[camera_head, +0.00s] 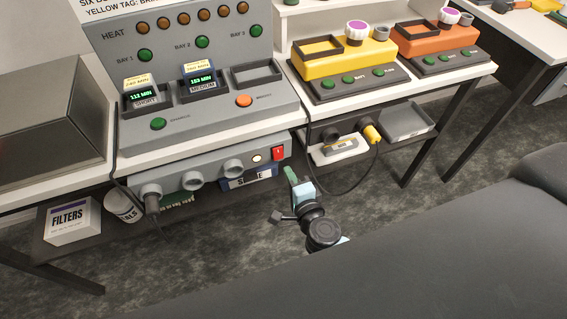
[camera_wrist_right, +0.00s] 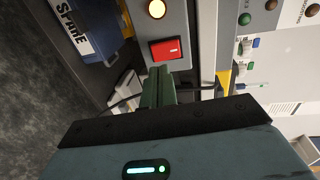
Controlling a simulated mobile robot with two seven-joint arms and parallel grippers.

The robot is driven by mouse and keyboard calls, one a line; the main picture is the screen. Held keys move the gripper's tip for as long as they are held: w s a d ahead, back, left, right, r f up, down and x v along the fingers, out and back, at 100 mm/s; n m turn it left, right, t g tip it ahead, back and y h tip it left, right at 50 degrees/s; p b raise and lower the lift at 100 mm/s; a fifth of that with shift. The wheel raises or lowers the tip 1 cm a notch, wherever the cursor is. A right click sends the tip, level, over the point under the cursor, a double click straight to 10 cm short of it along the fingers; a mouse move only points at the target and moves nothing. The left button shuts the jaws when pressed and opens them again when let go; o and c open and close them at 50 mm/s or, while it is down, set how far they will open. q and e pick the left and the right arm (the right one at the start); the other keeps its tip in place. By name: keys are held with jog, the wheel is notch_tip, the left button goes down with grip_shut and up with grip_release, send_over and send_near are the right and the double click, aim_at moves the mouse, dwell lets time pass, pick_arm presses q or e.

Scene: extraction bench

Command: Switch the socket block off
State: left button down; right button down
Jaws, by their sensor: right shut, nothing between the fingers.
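The socket block (camera_head: 212,172) is a grey box mounted under the front edge of the bench, with several round sockets on its face. A red switch (camera_head: 279,153) sits at its right end, beside a lit round lamp (camera_head: 257,157). In the right wrist view the red switch (camera_wrist_right: 166,49) and the glowing lamp (camera_wrist_right: 156,9) are just beyond the fingertips. My right gripper (camera_head: 290,174) is shut and empty, slightly below and in front of the switch, apart from it in the head view. It also shows in the wrist view (camera_wrist_right: 157,75). My left gripper is not in view.
A dark plug is in the block's left socket (camera_head: 152,203). The lower shelf holds a FILTERS box (camera_head: 70,222), a white tub (camera_head: 123,207) and a blue SPARE box (camera_head: 248,179).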

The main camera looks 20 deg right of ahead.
aim_at(280, 157)
jog(key=w, duration=0.2)
jog(key=w+f, duration=0.1)
jog(key=w, duration=0.1)
jog(key=shift+w+b, duration=0.15)
jog(key=shift+b, duration=0.2)
jog(key=shift+w+r, duration=0.1)
jog(key=shift+w, duration=0.15)
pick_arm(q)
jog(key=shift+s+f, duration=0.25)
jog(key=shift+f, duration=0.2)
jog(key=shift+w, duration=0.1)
